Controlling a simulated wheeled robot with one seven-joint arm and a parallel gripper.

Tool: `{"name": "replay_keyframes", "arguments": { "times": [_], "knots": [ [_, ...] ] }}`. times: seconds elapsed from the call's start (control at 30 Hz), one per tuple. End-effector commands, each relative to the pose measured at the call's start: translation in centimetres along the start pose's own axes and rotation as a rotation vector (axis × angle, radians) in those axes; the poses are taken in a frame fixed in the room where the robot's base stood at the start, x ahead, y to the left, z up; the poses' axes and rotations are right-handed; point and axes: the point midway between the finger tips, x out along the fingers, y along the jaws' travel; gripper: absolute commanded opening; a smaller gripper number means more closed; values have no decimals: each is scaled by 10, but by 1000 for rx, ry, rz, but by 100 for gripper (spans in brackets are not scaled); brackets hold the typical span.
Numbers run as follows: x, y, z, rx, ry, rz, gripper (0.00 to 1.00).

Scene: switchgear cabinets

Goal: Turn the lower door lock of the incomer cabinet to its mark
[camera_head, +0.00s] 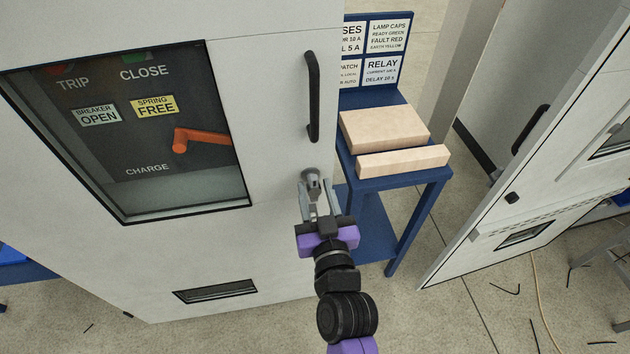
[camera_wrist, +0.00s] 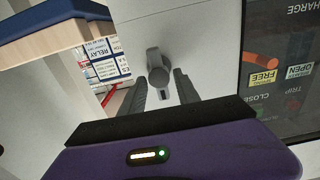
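The incomer cabinet door (camera_head: 270,105) is light grey, with a black bar handle (camera_head: 312,97) near its right edge. Below the handle sits the grey lower door lock (camera_head: 311,178). My gripper (camera_head: 319,208) is just in front of the lock, its two fingers apart and pointing at it. I cannot tell whether a finger touches the lock.
A door window (camera_head: 130,135) shows an orange charge handle and a yellow SPRING FREE label. A blue table (camera_head: 385,181) with wooden blocks (camera_head: 384,129) stands close to the right of the cabinet.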

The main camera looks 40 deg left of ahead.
Motion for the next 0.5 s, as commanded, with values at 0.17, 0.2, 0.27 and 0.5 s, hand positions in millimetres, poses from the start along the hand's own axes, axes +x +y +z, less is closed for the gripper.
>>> {"name": "replay_keyframes", "arguments": {
  "times": [0.17,0.2,0.27,0.5],
  "knots": [
    [15,0,0,1,0,0,38],
    [16,0,0,1,0,0,38],
    [18,0,0,1,0,0,38],
    [18,0,0,1,0,1,36]
  ]
}}
